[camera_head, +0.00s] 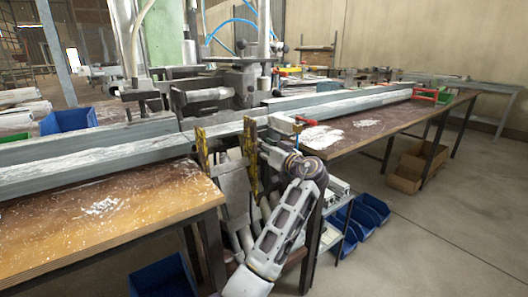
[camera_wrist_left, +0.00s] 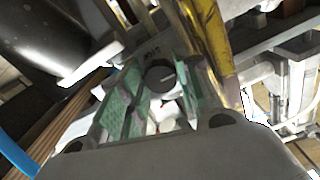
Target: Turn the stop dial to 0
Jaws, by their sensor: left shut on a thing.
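The stop dial (camera_wrist_left: 160,76) is a dark round knob with a light pointer line, seen in the left wrist view between my finger pads. Small markings stand just above it on a grey face, too small to read surely. My left gripper (camera_wrist_left: 162,92) has green-lined fingers on both sides of the dial and is shut on it. In the head view my left gripper (camera_head: 268,152) reaches the front of the clamp machine near the yellow uprights; the dial cannot be made out there. My right gripper is not in view.
A long grey profile (camera_head: 90,165) lies across the benches through the machine. A yellow upright (camera_wrist_left: 208,38) stands close beside my right-hand finger in the wrist view. A red clamp (camera_head: 305,121) sits on the right bench (camera_head: 385,122). Blue bins (camera_head: 372,210) stand below; open floor lies right.

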